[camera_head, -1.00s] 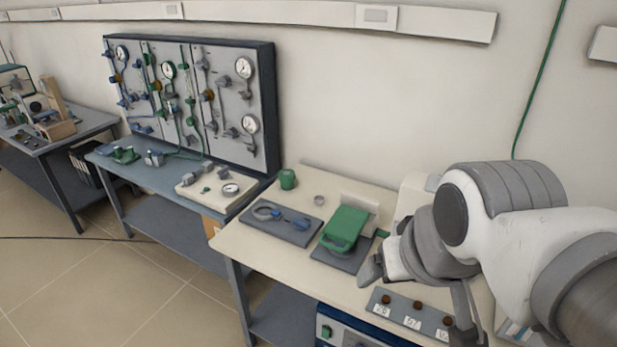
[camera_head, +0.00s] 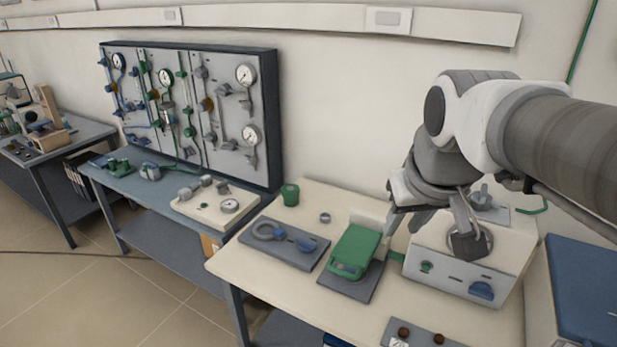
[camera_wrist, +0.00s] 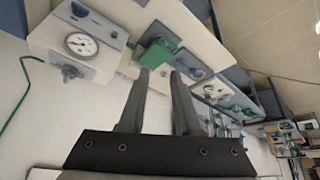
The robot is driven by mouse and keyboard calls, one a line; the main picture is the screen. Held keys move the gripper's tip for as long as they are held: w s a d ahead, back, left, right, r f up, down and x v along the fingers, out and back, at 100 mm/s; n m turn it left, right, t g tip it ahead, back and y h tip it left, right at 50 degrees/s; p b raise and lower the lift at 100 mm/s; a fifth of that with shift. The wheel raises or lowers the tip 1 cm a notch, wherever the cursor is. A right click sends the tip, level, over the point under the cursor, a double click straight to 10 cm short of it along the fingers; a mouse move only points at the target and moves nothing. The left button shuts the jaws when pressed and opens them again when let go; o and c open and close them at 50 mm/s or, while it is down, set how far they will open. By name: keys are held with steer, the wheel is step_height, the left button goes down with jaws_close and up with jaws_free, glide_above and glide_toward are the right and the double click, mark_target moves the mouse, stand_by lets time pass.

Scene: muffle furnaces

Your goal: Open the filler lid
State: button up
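A green flat lid-like piece (camera_head: 354,252) with a loop at its front lies on a dark plate (camera_head: 345,288) on the cream bench; I take it for the filler lid. It looks lowered, against a pale upright block. In the wrist view the green piece (camera_wrist: 157,52) is just beyond my fingertips.
The white unit (camera_head: 456,274) with a blue knob stands right of the green piece; a gauge (camera_wrist: 81,44) shows in the wrist view. Left are a dark plate with a ring and blue handle (camera_head: 284,243), and a green cup (camera_head: 290,195). A blue-topped box (camera_head: 585,290) is at right.

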steer(key=w+d+f+m+g+b, duration=0.1)
steer(key=w+d+f+b, duration=0.1)
steer(key=w+f, duration=0.25)
steer(key=m+t+y+b, duration=0.5)
steer(key=m+y+b, duration=0.9)
steer(key=m, duration=0.8)
glide_toward(336, 270)
steer(key=shift+y, duration=0.8)
steer(key=x, duration=0.3)
steer(key=f+x, duration=0.1)
steer(key=x, duration=0.6)
steer(key=shift+w+d+f+p, duration=0.15)
steer(key=shift+w+f+p, duration=0.15)
steer(key=shift+w+f, duration=0.15)
jaws_close()
